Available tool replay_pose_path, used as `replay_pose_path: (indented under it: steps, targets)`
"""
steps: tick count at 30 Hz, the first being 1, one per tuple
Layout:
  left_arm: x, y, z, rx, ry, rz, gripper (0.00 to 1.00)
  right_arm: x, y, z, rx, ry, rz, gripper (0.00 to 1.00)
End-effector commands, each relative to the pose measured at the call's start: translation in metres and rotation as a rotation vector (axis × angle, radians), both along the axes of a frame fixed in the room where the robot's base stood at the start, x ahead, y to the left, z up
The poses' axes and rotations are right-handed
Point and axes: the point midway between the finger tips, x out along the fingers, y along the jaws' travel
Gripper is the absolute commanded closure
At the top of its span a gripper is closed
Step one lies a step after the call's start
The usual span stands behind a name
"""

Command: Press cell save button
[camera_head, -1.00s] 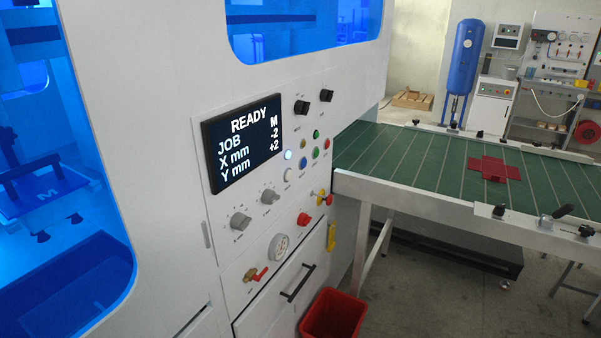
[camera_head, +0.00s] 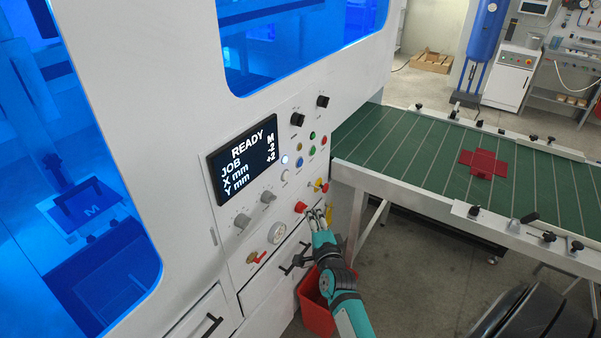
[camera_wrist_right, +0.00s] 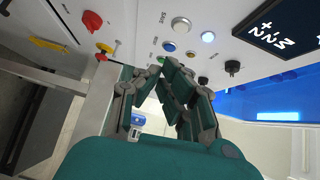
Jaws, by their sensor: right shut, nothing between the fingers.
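The control panel (camera_head: 262,225) is on the white machine's front. A silver-white round button (camera_head: 284,176) sits below the lit white lamp (camera_head: 284,160). In the right wrist view the silver button (camera_wrist_right: 181,24) has the word SAVE beside it, and the lit lamp (camera_wrist_right: 208,37) is to its right. My right gripper (camera_head: 318,212) is shut and empty, in front of the lower right of the panel, near a red knob (camera_head: 300,207). In the right wrist view the closed fingers (camera_wrist_right: 162,66) point toward the panel, below the silver button. My left gripper is out of view.
The display (camera_head: 243,158) reads READY. A blue button (camera_head: 299,161) and other coloured buttons are close to the silver one. A drawer handle (camera_head: 296,257) and a red bin (camera_head: 314,308) are below. A green conveyor table (camera_head: 400,145) stands to the right.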

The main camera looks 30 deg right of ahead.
Motion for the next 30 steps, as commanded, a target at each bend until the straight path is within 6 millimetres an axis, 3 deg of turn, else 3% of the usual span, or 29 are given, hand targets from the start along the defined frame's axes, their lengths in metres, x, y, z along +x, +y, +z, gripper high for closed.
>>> replay_pose_path:
  steps: [1, 3, 17, 22, 30]
  targets:
    - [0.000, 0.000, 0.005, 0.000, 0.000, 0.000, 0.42, 0.000, -0.003, 0.012, 0.012, -0.021, -0.009, 1.00]
    - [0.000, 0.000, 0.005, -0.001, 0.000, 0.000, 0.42, 0.000, -0.006, 0.018, 0.022, -0.037, -0.016, 1.00]
    - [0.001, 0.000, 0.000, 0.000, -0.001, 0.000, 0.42, 0.006, -0.009, 0.017, 0.023, -0.043, -0.017, 1.00]
    - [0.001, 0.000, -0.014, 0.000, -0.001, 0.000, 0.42, 0.030, -0.019, 0.015, 0.022, -0.045, -0.018, 1.00]
    - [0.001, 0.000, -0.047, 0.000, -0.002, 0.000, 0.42, 0.084, -0.042, 0.013, 0.023, -0.045, -0.018, 1.00]
